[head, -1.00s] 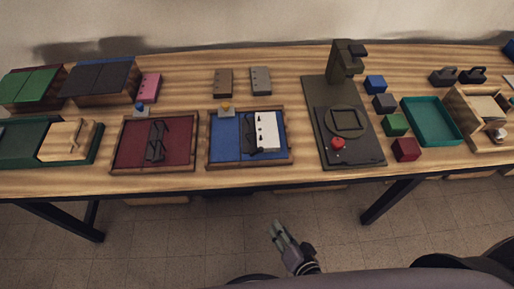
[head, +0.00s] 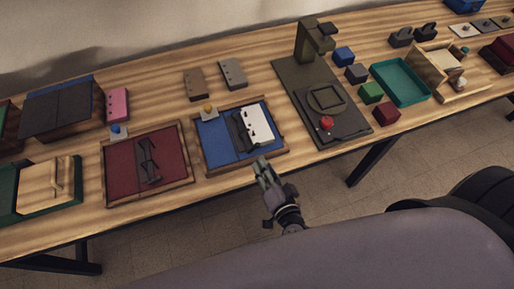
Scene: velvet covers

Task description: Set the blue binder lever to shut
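The blue binder (head: 212,138) lies open in a wooden frame on the table in the head view. A white punched sheet (head: 261,122) lies on its right half. A dark lever mechanism (head: 240,132) runs beside the sheet near the middle. I cannot tell its exact setting. My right gripper (head: 263,163) is at the binder's near edge, below the lever in the picture, and holds nothing that I can see. Its fingers look close together, but their gap is too small to judge. My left gripper is not in view.
A dark red binder (head: 120,170) with its own dark lever lies to the left. A dark green press-like device (head: 315,80) with a red button (head: 326,123) stands to the right. Small blocks and a teal tray (head: 402,82) lie beyond it. Floor shows below the table edge.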

